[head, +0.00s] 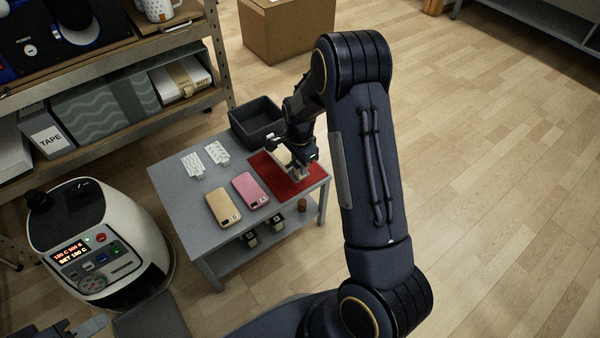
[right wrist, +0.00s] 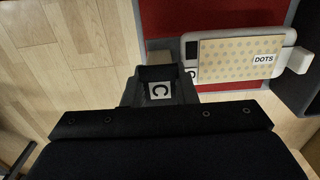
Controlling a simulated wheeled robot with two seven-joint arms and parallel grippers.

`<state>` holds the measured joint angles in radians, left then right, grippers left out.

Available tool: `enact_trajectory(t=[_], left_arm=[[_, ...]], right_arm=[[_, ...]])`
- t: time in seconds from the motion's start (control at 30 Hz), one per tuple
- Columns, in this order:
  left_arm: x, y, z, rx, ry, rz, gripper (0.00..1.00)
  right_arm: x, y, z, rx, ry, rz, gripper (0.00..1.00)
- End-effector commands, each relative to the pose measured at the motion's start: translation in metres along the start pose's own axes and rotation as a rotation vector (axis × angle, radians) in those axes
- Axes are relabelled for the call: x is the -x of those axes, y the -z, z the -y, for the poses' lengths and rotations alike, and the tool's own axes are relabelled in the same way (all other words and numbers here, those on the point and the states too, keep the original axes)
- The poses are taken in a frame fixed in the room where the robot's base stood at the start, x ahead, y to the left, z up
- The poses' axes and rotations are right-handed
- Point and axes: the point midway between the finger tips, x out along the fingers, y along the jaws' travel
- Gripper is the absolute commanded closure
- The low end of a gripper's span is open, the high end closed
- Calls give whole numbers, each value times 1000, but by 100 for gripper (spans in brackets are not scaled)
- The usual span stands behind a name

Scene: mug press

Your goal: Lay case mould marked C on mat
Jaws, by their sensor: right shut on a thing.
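The case mould (right wrist: 192,50) is a pale plate with a dotted sheet marked DOTS (right wrist: 235,58) on it and a small C label at its edge. In the head view the mould (head: 283,156) shows small and partly hidden by my right gripper (head: 300,166). My right gripper (right wrist: 160,92) is shut on the mould; another C label shows between its fingers. The mould is over the red mat (head: 309,185); I cannot tell whether it touches. The mat also shows in the right wrist view (right wrist: 215,15). My left gripper (head: 88,327) is at the bottom left edge, mostly cut off.
On the grey table (head: 185,205) lie a gold phone case (head: 222,207), a pink phone case (head: 250,190) and two patterned sheets (head: 193,165). A dark grey bin (head: 256,122) stands behind the mat. A white press machine (head: 95,240) stands left.

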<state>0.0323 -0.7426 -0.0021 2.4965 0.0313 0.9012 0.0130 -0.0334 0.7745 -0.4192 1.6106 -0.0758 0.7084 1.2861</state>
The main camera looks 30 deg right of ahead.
Motion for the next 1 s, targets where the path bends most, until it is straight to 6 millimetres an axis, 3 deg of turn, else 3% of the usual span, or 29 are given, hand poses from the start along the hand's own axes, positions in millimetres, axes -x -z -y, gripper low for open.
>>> enact_trajectory(t=[0.33, 0.73, 0.77, 0.9, 1.0], left_arm=[[-14, -7, 6, 0, 0, 0, 64], [-15, -8, 7, 0, 0, 0, 64], [-14, -7, 7, 0, 0, 0, 64], [-14, -7, 6, 0, 0, 0, 64], [-14, -7, 6, 0, 0, 0, 64]], right_arm=[[-40, 6, 7, 0, 0, 0, 100], [-44, 5, 7, 0, 1, 0, 100], [-43, 5, 7, 0, 0, 0, 71], [-43, 5, 6, 0, 0, 0, 53], [-43, 5, 6, 0, 0, 0, 53]])
